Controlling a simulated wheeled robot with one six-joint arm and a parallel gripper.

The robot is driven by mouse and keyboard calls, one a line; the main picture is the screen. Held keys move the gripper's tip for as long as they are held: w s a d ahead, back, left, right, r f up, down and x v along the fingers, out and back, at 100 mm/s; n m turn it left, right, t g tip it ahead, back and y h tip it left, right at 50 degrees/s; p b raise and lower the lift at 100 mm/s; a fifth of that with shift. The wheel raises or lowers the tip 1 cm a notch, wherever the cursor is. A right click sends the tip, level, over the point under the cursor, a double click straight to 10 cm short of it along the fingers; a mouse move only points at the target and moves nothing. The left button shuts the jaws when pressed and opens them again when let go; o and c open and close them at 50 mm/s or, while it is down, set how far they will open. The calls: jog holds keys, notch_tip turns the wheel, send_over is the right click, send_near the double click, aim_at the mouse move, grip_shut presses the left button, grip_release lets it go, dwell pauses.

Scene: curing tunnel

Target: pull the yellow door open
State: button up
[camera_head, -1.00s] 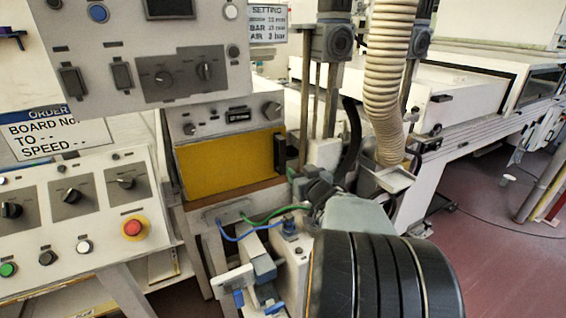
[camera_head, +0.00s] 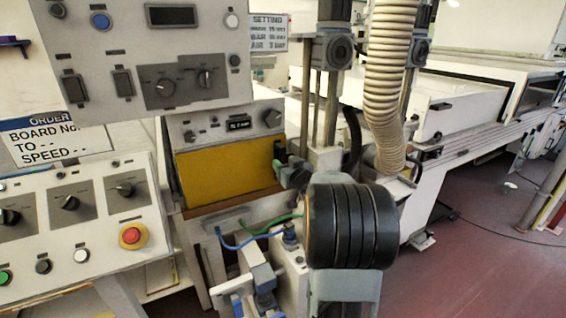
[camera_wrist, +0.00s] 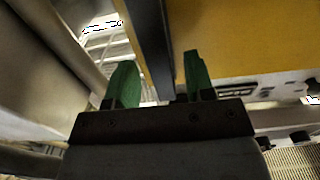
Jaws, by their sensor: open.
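The yellow door (camera_head: 228,172) is a flat panel under a grey control strip and looks closed. Its dark upright handle (camera_head: 280,148) is at the right edge, partly hidden by my gripper (camera_head: 281,165). In the wrist view, my gripper (camera_wrist: 160,62) is open with two green fingers. The dark handle bar (camera_wrist: 152,35) passes between the fingers, with a visible gap on each side. The yellow door also fills the upper right of the wrist view (camera_wrist: 245,40). I cannot tell how deep the bar sits between the fingers.
A grey control panel (camera_head: 150,20) overhangs the door's upper left. A sloped console with a red button (camera_head: 132,236) stands at left. Metal posts and a ribbed cream hose (camera_head: 385,90) rise close to the right of the handle. Blue and green tubes (camera_head: 255,232) run below the door.

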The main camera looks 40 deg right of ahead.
jog(key=shift+w+d, duration=0.1)
jog(key=shift+w, duration=0.7)
jog(key=shift+c, duration=0.4)
grip_shut()
